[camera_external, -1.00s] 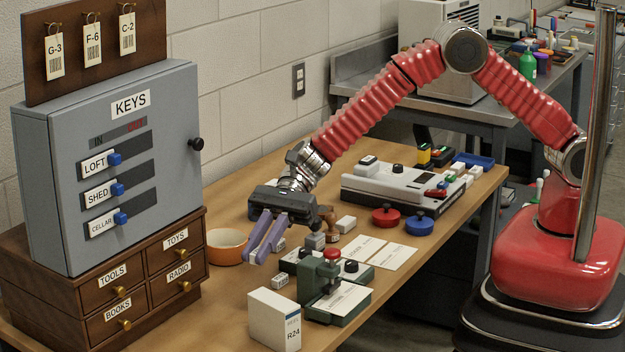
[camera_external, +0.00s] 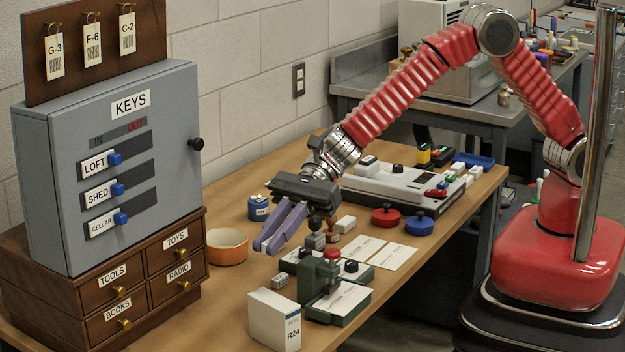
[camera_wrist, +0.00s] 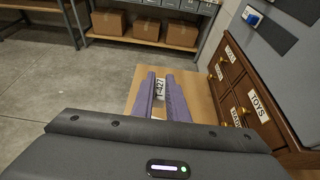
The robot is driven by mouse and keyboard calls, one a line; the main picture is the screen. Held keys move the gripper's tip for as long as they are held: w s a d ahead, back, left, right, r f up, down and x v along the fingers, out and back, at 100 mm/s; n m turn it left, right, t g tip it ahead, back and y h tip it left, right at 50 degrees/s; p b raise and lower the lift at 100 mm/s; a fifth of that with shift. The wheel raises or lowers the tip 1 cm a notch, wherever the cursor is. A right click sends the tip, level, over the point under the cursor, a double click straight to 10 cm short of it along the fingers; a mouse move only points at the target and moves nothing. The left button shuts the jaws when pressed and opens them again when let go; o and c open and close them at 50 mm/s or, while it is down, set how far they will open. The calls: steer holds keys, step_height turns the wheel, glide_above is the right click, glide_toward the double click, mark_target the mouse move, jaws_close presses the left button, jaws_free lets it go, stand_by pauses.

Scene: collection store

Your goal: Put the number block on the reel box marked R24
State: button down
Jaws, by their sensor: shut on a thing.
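My gripper (camera_external: 268,247) is shut on the number block (camera_wrist: 160,88), a small pale block with 427 on its face, seen between the purple fingers in the wrist view. In the external view the fingers mostly hide the block. The gripper is above the wooden table, apart from the reel box. The reel box marked R24 (camera_external: 275,322) is a white upright box near the table's front edge, lower in the picture than the gripper. Its top is bare.
A green stamping device (camera_external: 322,287) stands right of the reel box. A small grey block (camera_external: 280,281) lies behind the box. An orange bowl (camera_external: 227,247), blue tin (camera_external: 259,208) and drawer cabinet (camera_external: 150,280) are to the left. A black-knobbed stamp (camera_external: 316,233) stands near the fingers.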

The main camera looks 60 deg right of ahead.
glide_above(274, 298)
steer(key=shift+a+f, duration=0.1)
steer(key=shift+f, duration=3.05)
steer(key=shift+f, duration=0.1)
steer(key=shift+f, duration=1.75)
steer(key=c, duration=1.7)
jaws_free()
steer(key=shift+f, duration=0.1)
steer(key=shift+c, duration=0.2)
steer(key=shift+d+r, duration=0.25)
steer(key=shift+d, duration=0.05)
steer(key=v, duration=1.1)
steer(key=shift+d, duration=0.2)
